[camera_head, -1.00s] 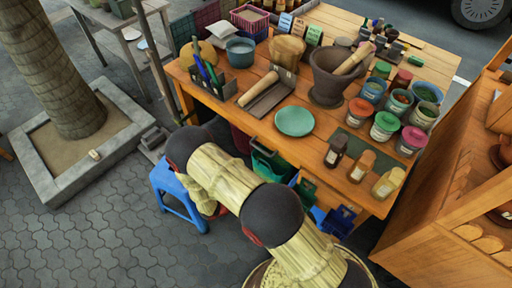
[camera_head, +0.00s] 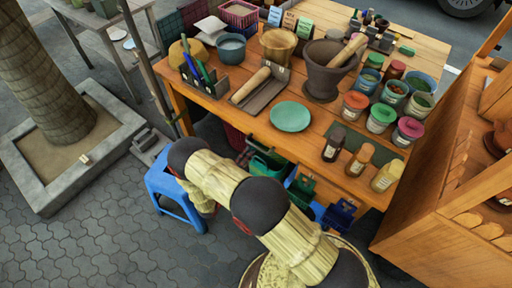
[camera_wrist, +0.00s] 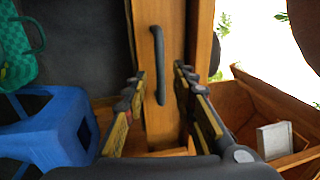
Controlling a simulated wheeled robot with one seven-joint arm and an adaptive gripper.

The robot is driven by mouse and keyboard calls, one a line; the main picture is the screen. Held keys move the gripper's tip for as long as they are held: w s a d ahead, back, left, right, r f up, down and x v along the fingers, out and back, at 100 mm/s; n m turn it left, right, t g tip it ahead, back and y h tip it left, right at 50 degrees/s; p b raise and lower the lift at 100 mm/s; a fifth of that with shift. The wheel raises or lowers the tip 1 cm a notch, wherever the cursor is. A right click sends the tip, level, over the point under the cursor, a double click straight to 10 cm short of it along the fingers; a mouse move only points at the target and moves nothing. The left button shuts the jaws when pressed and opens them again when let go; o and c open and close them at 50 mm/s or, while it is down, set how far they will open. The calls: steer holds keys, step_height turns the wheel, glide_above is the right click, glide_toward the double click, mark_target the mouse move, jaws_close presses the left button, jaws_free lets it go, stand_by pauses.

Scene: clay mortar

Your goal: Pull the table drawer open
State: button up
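The table (camera_head: 400,58) has an orange wooden top. In the wrist view a wooden drawer front (camera_wrist: 147,122) with a curved dark bar handle (camera_wrist: 158,65) stands ahead. My gripper (camera_wrist: 160,80) is open, one finger on each side of the handle's line in the picture. The handle's lower end lies between the fingers, and I see gaps on both sides. I cannot tell the exact depth between the fingertips and the handle. In the head view my arm covers part of the table's front, and my gripper and the handle are not visible there.
A blue stool (camera_head: 165,185) stands at the table's front left; it also shows in the wrist view (camera_wrist: 45,130). A green plate (camera_head: 290,117), a mortar (camera_head: 322,75) and several jars stand on top. Baskets hang below. A wooden shelf unit (camera_head: 420,235) stands close at right.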

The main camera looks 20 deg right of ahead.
mark_target(256, 146)
steer(key=shift+b+x, duration=0.5)
steer(key=shift+x, duration=2.2)
steer(key=c, duration=0.3)
steer(key=c, duration=0.4)
jaws_close()
